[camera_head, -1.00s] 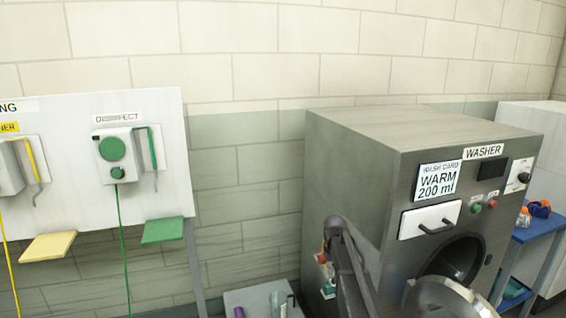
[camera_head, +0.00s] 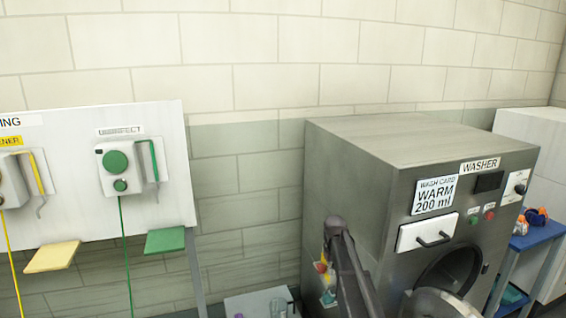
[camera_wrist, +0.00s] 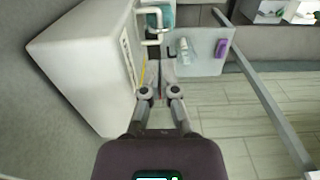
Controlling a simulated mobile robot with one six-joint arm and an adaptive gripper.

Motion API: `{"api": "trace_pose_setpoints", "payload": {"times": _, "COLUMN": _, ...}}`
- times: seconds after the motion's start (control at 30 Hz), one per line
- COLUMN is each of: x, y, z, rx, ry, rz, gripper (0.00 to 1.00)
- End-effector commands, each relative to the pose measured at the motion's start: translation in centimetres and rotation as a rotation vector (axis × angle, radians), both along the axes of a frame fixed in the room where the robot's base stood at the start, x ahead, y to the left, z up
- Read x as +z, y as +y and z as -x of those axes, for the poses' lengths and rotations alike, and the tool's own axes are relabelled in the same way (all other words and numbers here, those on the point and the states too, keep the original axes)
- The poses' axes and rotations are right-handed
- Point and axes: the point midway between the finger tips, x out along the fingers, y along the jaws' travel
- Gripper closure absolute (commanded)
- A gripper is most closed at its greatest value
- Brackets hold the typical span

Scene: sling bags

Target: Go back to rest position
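My gripper (camera_wrist: 160,76) shows in the wrist view, its two fingers drawn together with only a thin dark line between them. I see nothing held in it. It points toward a small grey table (camera_wrist: 205,60) bearing a pale bottle (camera_wrist: 184,50) and a purple item (camera_wrist: 221,48). In the head view only part of my dark arm shows, in front of the washer's left side; the gripper is out of that frame. The grey washer (camera_head: 350,165) stands at the right, with its round door (camera_head: 440,302) hanging open and its small white drawer front (camera_head: 426,233) above.
A white dispenser panel (camera_head: 75,218) hangs at the left with a yellow shelf (camera_head: 52,257) and a green shelf (camera_head: 165,241). A blue table (camera_head: 540,233) with small orange and blue items stands right of the washer. The low table (camera_head: 240,302) is left of it.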

Motion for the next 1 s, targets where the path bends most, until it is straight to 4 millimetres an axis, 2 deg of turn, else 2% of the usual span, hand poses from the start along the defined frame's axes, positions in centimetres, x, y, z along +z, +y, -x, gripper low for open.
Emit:
{"api": "trace_pose_setpoints", "payload": {"times": 0.27, "x": 0.0, "y": 0.0, "z": 0.1, "rx": 0.0, "ry": 0.0, "rz": 0.0, "gripper": 1.0}}
{"api": "trace_pose_setpoints", "payload": {"times": 0.37, "x": 0.0, "y": 0.0, "z": 0.7, "rx": -0.005, "ry": 0.0, "rz": 0.0, "gripper": 1.0}}
{"api": "trace_pose_setpoints", "payload": {"times": 0.47, "x": 0.1, "y": 0.0, "z": 2.1, "rx": -0.017, "ry": 0.0, "rz": 0.0, "gripper": 1.0}}
{"api": "trace_pose_setpoints", "payload": {"times": 0.57, "x": 0.3, "y": 0.0, "z": 4.5, "rx": -0.04, "ry": 0.0, "rz": 0.0, "gripper": 1.0}}
{"api": "trace_pose_setpoints", "payload": {"times": 0.67, "x": 0.5, "y": 0.0, "z": 7.8, "rx": -0.072, "ry": 0.0, "rz": 0.0, "gripper": 1.0}}
{"api": "trace_pose_setpoints", "payload": {"times": 1.0, "x": 1.3, "y": 0.0, "z": 21.3, "rx": -0.214, "ry": 0.0, "rz": 0.0, "gripper": 1.0}}
